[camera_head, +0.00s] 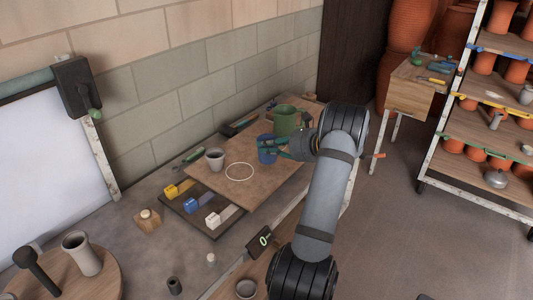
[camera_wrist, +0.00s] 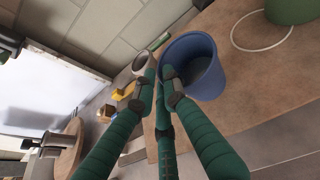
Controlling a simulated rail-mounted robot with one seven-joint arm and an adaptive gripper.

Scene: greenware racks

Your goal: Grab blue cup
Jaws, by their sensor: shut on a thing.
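The blue cup (camera_head: 267,157) is on or just above the brown board, near its middle in the head view. In the wrist view the blue cup (camera_wrist: 205,75) is large, with its open mouth toward the camera. My gripper (camera_head: 272,146) reaches in from the right with dark green fingers. In the wrist view my gripper (camera_wrist: 160,75) has its fingertips at the cup's near-left rim, shut on its wall. The fingers hide part of the rim. I cannot tell whether the cup's base touches the board.
A green mug (camera_head: 286,120) stands close behind the cup. A grey-white cup (camera_head: 215,158) stands to the left. Yellow, blue and white blocks lie on a dark tray (camera_head: 190,206) at the front left. A brick wall (camera_head: 200,75) rises behind.

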